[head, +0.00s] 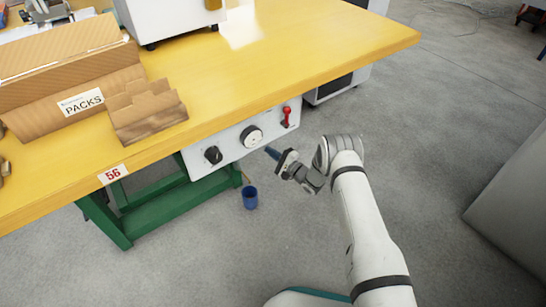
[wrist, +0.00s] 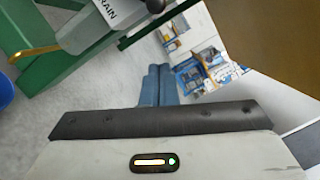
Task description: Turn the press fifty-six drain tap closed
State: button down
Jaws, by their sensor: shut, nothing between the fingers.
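The yellow bench (head: 300,60) carries a "56" label (head: 113,174). Its white front panel (head: 230,146) holds a black knob (head: 213,154), a gauge (head: 251,136) and a red lever (head: 287,116). A blue cup (head: 250,198) stands on the floor below.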

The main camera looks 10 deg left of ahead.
jog(key=f+b+x, duration=0.1)
jog(key=b+x, duration=0.2)
jog(key=x, duration=0.4)
jog(key=shift+s+d+r, duration=0.1)
jog(key=shift+s+r, duration=0.5)
jog(key=shift+s, duration=0.4)
jog(key=shift+s+d+r, duration=0.15)
jog(key=shift+s+r, duration=0.45)
jog(key=shift+s, duration=0.4)
